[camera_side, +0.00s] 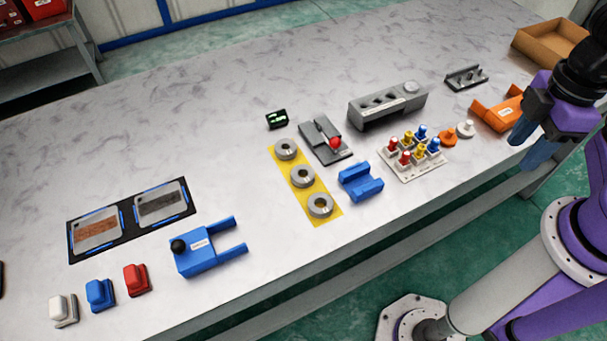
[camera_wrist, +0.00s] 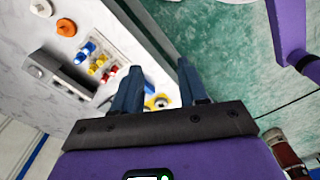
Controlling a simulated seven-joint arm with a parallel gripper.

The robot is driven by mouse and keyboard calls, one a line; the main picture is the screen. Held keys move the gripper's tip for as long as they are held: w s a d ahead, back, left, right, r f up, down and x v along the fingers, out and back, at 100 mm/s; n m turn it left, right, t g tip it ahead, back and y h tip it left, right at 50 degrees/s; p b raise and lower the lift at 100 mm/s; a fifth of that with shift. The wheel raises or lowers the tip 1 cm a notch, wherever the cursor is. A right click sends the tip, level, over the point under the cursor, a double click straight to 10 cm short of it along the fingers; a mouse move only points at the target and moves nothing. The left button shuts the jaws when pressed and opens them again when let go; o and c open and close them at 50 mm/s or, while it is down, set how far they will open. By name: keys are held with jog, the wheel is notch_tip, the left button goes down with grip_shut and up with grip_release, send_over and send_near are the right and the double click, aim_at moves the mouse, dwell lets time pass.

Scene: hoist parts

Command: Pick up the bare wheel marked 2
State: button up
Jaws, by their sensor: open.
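Three bare grey wheels lie flat in a row on a yellow mat (camera_side: 334,219): a far wheel (camera_side: 278,151), a middle wheel (camera_side: 295,181) and a near wheel (camera_side: 313,211). I cannot read which is marked 2. My gripper (camera_side: 528,145) is open and empty at the right end of the table, well to the right of the wheels and above the surface. In the wrist view its two fingers (camera_wrist: 157,72) stand apart. Part of the yellow mat and a wheel (camera_wrist: 161,102) show between them, partly hidden.
A blue cradle (camera_side: 361,182) stands right of the wheels, and a grey plate with a red knob (camera_side: 325,140) behind it. A tray of coloured pegs (camera_side: 413,161), a grey block (camera_side: 388,105) and an orange bracket (camera_side: 498,110) lie between wheels and gripper.

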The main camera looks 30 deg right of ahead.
jog(key=o, duration=0.9)
jog(key=shift+c, duration=0.2)
